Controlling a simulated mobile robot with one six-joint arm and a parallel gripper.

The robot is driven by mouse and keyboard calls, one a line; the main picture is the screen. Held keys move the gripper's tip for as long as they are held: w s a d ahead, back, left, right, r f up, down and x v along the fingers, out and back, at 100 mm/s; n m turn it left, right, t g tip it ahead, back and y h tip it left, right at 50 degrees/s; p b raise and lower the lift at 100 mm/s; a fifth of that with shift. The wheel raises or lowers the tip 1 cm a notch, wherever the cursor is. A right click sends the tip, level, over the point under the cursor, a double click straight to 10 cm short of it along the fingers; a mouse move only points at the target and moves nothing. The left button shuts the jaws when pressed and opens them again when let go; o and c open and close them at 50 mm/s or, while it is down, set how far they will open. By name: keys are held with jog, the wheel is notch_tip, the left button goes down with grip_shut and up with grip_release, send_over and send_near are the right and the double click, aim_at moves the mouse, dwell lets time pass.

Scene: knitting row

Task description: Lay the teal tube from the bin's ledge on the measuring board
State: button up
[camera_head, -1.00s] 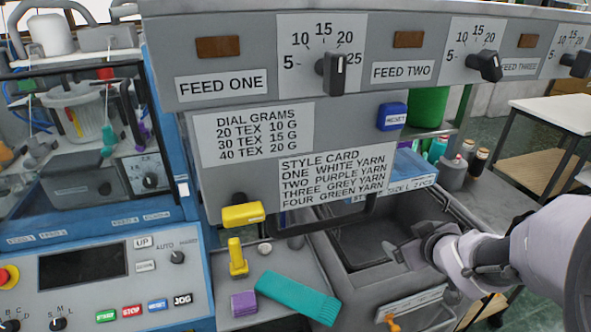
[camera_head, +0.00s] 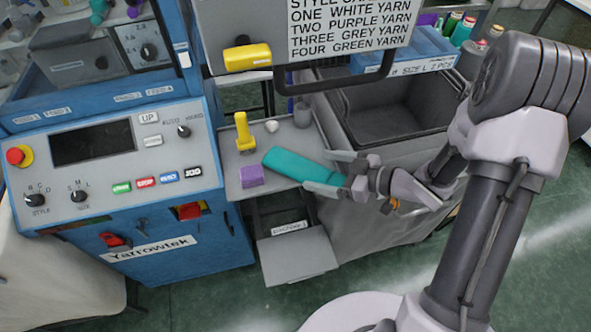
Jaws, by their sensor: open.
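The teal tube (camera_head: 298,165) lies flat on the grey ledge (camera_head: 238,180) beside the dark bin, its right end reaching the ledge's right edge. My gripper (camera_head: 336,172) has come in from the right and is open at the tube's right end, one finger on the far side and one on the near side. Whether the fingers touch the tube cannot be told. I cannot pick out the measuring board for certain; a flat grey plate with a small label (camera_head: 298,255) sits lower, below the ledge.
A purple block (camera_head: 251,177), a yellow upright piece (camera_head: 244,132) and a small white knob (camera_head: 272,126) stand on the ledge. The open dark bin (camera_head: 345,125) is behind my gripper. The blue control machine (camera_head: 165,235) is to the left. A dark frame bar overhangs the bin.

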aim_at(306, 170)
jog(key=b+x, duration=0.1)
jog(key=x, duration=0.1)
jog(key=b+x, duration=0.1)
jog(key=x, duration=0.2)
jog(key=shift+s+f, duration=0.3)
jog(key=shift+w, duration=0.1)
jog(key=shift+r, duration=0.15)
jog(key=shift+c, duration=0.4)
